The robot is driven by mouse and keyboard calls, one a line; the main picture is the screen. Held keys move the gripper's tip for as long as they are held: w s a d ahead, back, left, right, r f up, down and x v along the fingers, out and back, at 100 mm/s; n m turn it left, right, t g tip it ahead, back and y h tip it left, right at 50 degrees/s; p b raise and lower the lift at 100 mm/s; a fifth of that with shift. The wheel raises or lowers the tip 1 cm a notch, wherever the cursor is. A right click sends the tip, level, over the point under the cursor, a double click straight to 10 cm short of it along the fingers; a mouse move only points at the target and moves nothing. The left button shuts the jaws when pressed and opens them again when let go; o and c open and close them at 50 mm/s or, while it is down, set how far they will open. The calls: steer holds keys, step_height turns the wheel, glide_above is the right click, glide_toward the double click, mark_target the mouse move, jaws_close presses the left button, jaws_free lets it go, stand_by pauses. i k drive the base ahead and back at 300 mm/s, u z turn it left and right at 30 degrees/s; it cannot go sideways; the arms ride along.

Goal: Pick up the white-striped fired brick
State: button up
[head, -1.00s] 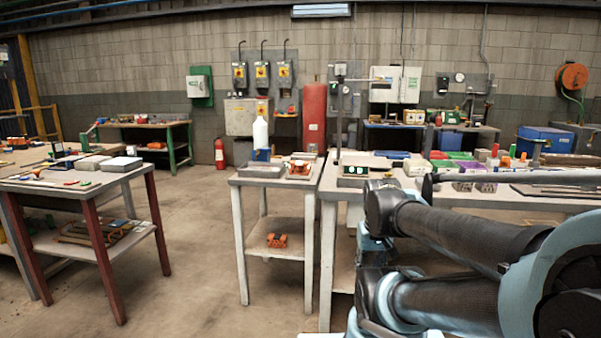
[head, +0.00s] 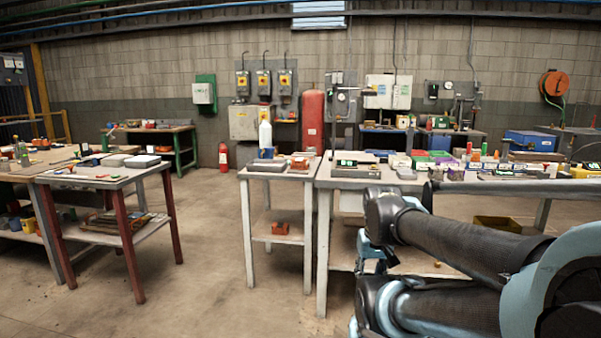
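An orange-red brick (head: 299,162), with what may be pale markings, lies on top of the small white-legged table (head: 258,175) near the middle of the head view. A second orange-red brick (head: 280,228) lies on that table's lower shelf (head: 262,238). Both are too small for me to tell which one has white stripes. My arm fills the lower right of the view, well to the right of both bricks. The end of my arm and its gripper are not in view.
A white bottle (head: 265,138) stands behind the upper brick. A long cluttered workbench (head: 345,183) adjoins the table on the right. A red-legged table (head: 122,172) stands at left. Open concrete floor (head: 215,260) lies between the two tables.

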mark_target(295, 163)
steer(key=u, duration=0.05)
steer(key=k, duration=0.45)
steer(key=z, duration=0.65)
steer(key=i, duration=1.55)
steer(key=u, duration=0.55)
